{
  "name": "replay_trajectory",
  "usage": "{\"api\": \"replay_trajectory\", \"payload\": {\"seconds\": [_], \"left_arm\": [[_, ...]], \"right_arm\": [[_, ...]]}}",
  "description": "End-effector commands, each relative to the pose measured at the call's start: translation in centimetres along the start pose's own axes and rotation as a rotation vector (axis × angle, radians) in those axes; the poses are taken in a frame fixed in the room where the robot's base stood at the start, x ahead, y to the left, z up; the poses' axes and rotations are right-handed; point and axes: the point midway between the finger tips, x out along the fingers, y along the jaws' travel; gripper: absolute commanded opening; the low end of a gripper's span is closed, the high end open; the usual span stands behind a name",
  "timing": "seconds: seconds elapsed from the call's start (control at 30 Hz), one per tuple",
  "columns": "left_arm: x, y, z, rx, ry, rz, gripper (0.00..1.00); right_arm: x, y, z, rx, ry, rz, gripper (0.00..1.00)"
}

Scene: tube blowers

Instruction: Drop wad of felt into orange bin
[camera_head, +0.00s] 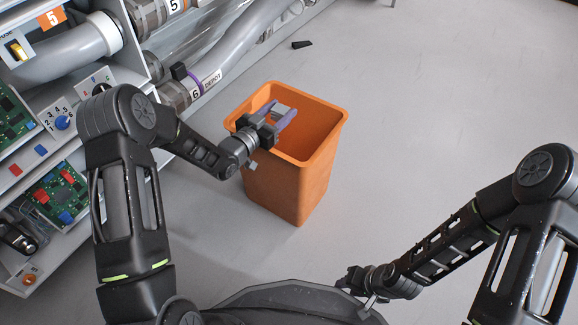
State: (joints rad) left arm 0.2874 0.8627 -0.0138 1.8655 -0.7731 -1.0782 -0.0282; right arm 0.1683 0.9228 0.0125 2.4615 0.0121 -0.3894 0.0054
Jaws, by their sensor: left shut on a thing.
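The orange bin (272,188) stands upright on the grey floor in the middle of the view, with its top open. My right gripper (352,284) is low at the bottom of the view, apart from the bin.
A small black piece (302,44) lies on the floor behind the bin. The floor to the right is clear.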

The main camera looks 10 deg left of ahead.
Motion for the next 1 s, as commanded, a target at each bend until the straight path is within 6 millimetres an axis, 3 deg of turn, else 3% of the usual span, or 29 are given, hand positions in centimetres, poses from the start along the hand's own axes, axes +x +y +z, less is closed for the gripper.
{"api": "replay_trajectory", "payload": {"seconds": [0.33,0.37,0.63,1.0], "left_arm": [[0.02,0.0,0.28,0.0,0.001,0.0,0.11],[0.02,0.0,0.28,0.0,0.001,0.0,0.52],[0.02,0.02,0.29,0.0,0.0,0.0,0.74],[-0.48,-0.01,0.25,0.0,-0.001,0.0,0.75]], "right_arm": [[0.1,0.03,-0.02,0.0,0.0,-0.001,0.34],[0.1,0.03,-0.02,0.0,0.0,-0.001,0.34],[0.11,0.04,-0.01,0.0,0.0,0.0,0.34],[-0.11,-0.04,0.02,0.0,-0.001,0.0,0.34]]}}
